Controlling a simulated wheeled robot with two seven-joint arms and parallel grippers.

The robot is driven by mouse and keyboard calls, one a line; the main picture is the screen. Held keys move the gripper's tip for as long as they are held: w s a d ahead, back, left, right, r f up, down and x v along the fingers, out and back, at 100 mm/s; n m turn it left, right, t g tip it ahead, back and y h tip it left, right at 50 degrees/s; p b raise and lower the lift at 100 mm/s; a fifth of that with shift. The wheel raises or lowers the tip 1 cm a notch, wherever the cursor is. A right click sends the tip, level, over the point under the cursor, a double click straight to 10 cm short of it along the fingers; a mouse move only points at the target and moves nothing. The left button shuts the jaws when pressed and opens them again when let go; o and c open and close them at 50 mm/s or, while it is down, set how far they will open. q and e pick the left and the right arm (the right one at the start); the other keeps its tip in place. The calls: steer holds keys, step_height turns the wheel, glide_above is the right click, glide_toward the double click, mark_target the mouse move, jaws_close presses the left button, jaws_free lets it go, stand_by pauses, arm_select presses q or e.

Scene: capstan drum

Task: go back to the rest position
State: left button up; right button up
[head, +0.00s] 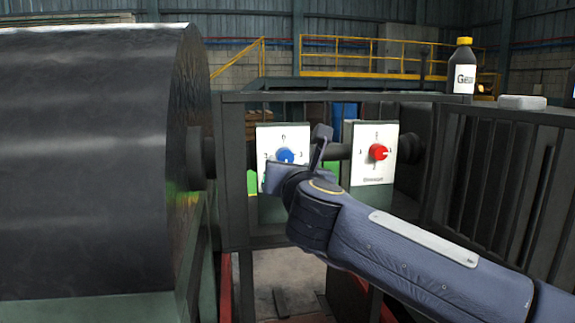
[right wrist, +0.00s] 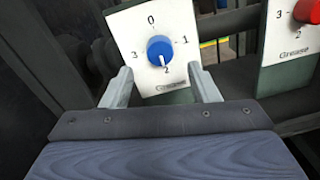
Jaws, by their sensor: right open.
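My right gripper (head: 299,158) is in front of a white dial plate with a blue knob (head: 285,155). In the right wrist view, my right gripper (right wrist: 160,74) has its fingers apart, one on each side of the blue knob (right wrist: 160,49) and a little below it. Nothing is between the fingertips. The blue knob's white mark points down toward 2. A red knob (head: 378,152) on a second white plate is to the right, and part of it shows in the right wrist view (right wrist: 308,11). My left gripper is in neither view.
A large dark drum (head: 85,160) fills the left side. Dark frame bars run behind the plates. A yellow railing (head: 360,57) is farther back.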

steer(key=shift+s+d, duration=0.15)
steer(key=shift+s, duration=1.2)
steer(key=s+d+n+t+y, duration=0.1)
steer(key=s+d+n+y, duration=0.3)
steer(key=n, duration=0.6)
steer(key=s+d+f+n+g+h, duration=0.1)
steer(key=s+d+f+n+g, duration=0.35)
steer(key=s+f+n, duration=0.6)
steer(key=s+d+f+n+g+h, duration=0.1)
steer(key=s+d+f+n+g, duration=0.45)
steer(key=f, duration=0.75)
steer(key=s+d+f+n+g+h, duration=0.1)
steer(key=s+d+f+n+g, duration=0.2)
steer(key=s+d+f+n, duration=0.55)
step_height(320, 180, up, 22)
steer(key=s+a+p, duration=0.2)
steer(key=p, duration=2.3)
steer(key=shift+s+a, duration=0.4)
